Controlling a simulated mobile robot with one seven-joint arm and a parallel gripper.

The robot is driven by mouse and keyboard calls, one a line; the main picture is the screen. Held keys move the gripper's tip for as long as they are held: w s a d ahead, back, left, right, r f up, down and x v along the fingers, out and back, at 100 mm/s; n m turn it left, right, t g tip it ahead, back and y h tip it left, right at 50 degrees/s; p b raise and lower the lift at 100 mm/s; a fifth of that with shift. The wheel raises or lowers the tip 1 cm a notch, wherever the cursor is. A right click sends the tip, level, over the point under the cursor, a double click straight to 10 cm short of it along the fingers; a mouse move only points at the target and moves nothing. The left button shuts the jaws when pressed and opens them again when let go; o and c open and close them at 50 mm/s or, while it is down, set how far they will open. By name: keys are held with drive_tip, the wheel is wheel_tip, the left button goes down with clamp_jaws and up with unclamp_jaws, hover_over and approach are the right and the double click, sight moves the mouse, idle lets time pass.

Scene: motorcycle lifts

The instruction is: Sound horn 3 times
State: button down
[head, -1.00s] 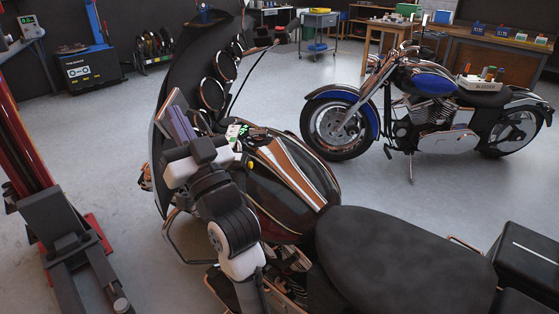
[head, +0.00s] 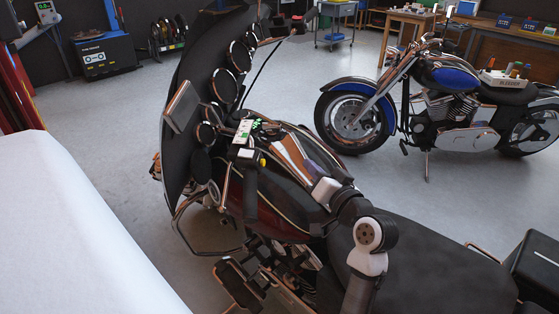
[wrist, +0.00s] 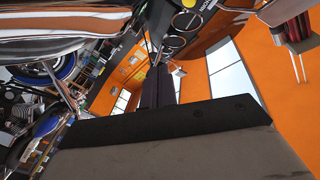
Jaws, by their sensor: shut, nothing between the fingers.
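The near motorcycle has a dark striped tank (head: 290,160) and a tall fairing with several round gauges (head: 238,55). A small white-and-green box (head: 243,132) sits by the handlebar area, with a yellow spot (head: 262,162) beside it. I cannot tell which part is the horn control. My arm passes over the tank and seat in the head view; my gripper cannot be made out there. In the wrist view my gripper (wrist: 162,82) shows dark fingers, shut and empty. The striped tank (wrist: 60,32) is at that view's upper left, apart from the fingers.
A blue motorcycle (head: 455,77) stands at the back right, in front of wooden benches. A black-and-blue machine (head: 105,55) stands at the back left. A large white surface fills the lower left of the head view. Grey floor is open between the two motorcycles.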

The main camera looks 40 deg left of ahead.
sight(263, 163)
drive_tip(key=shift+w+d+f, duration=0.2)
drive_tip(key=shift+d+f, duration=0.1)
drive_tip(key=s+a+f, duration=0.1)
drive_tip(key=s+a, duration=0.2)
drive_tip(key=a, duration=0.5)
drive_tip(key=shift+s, duration=0.4)
idle(1.9)
drive_tip(key=shift+s+a+f+p, duration=0.1)
drive_tip(key=shift+s+a+p, duration=0.1)
drive_tip(key=shift+a+p, duration=0.15)
drive_tip(key=shift+s+a, duration=0.2)
drive_tip(key=shift+a, duration=0.2)
idle(1.1)
drive_tip(key=shift+w+d, duration=0.4)
drive_tip(key=shift+d, duration=0.4)
